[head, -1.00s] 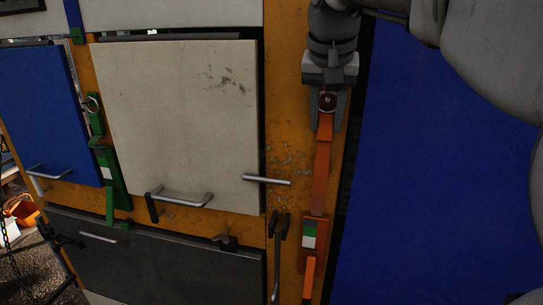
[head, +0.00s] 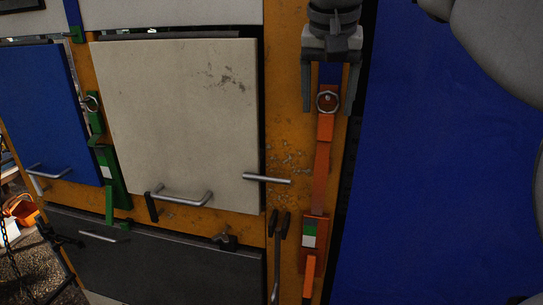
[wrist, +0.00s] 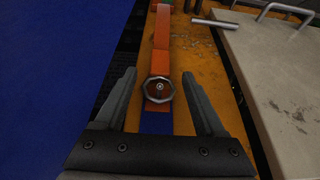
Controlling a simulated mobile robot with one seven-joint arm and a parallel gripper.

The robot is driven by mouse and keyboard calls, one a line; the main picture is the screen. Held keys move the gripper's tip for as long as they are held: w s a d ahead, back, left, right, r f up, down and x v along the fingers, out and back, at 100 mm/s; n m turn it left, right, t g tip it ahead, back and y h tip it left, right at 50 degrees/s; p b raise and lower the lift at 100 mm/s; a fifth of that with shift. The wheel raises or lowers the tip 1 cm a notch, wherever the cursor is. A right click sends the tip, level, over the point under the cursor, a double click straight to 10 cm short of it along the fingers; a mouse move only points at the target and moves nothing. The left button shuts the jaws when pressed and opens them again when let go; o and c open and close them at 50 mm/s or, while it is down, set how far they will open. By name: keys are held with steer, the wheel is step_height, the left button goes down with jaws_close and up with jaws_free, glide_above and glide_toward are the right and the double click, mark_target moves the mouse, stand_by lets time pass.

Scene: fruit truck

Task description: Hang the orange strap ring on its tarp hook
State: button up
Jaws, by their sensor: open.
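The orange strap (head: 322,165) runs down the orange post from a metal ring (head: 327,101) at its top end. The ring also shows in the wrist view (wrist: 158,89). It appears to sit around a small round peg, the tarp hook (wrist: 159,87), below a blue piece; how deeply it is seated I cannot tell. My gripper (head: 328,109) is open, with one finger on each side of the ring and a gap to both. In the wrist view my gripper (wrist: 158,76) holds nothing.
An orange buckle (head: 314,240) with a green and white label is lower on the strap. A blue panel (head: 440,170) lies to the right. A cream door (head: 180,120) with projecting handles is to the left, beside a green strap (head: 110,175).

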steer(key=v, duration=1.4)
steer(key=s+f+n+b, duration=0.1)
steer(key=s+f, duration=0.3)
steer(key=f, duration=0.9)
steer(key=s+d+f+n+t+y+b, duration=0.1)
steer(key=s+f+b, duration=0.2)
steer(key=f, duration=1.1)
steer(key=s+d+f+n+b, duration=0.1)
steer(key=s+f+b, duration=0.2)
steer(key=s+f, duration=0.4)
step_height(320, 180, down, 7)
steer(key=shift+f+n, duration=0.1)
steer(key=shift+n, duration=0.2)
